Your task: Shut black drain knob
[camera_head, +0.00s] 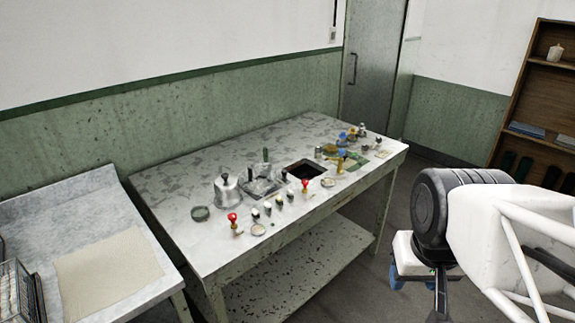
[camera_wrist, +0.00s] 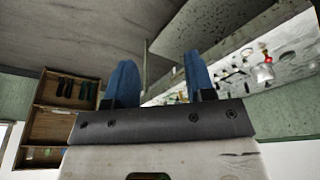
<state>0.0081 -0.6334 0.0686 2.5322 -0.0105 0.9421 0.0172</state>
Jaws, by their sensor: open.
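Small knobs stand along the front of the worktable (camera_head: 185,235) in the head view. Several are dark, such as a dark knob (camera_head: 255,214) right of a red knob (camera_head: 233,217) and another dark knob (camera_head: 279,199); I cannot tell which is the black drain knob or how it is turned. My gripper (camera_head: 420,284) is at the lower right, off the table's right end and well apart from the knobs. In the wrist view its two blue fingers (camera_wrist: 161,84) are spread with nothing between them. The knobs are small and tilted at the upper right there.
A silver pot (camera_head: 228,190), a dark square basin (camera_head: 306,169) and blue and yellow fittings (camera_head: 342,157) occupy the worktable. A side table (camera_head: 100,210) stands left. A wooden shelf (camera_head: 540,80) is at the right. Open floor lies between my gripper and the table.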

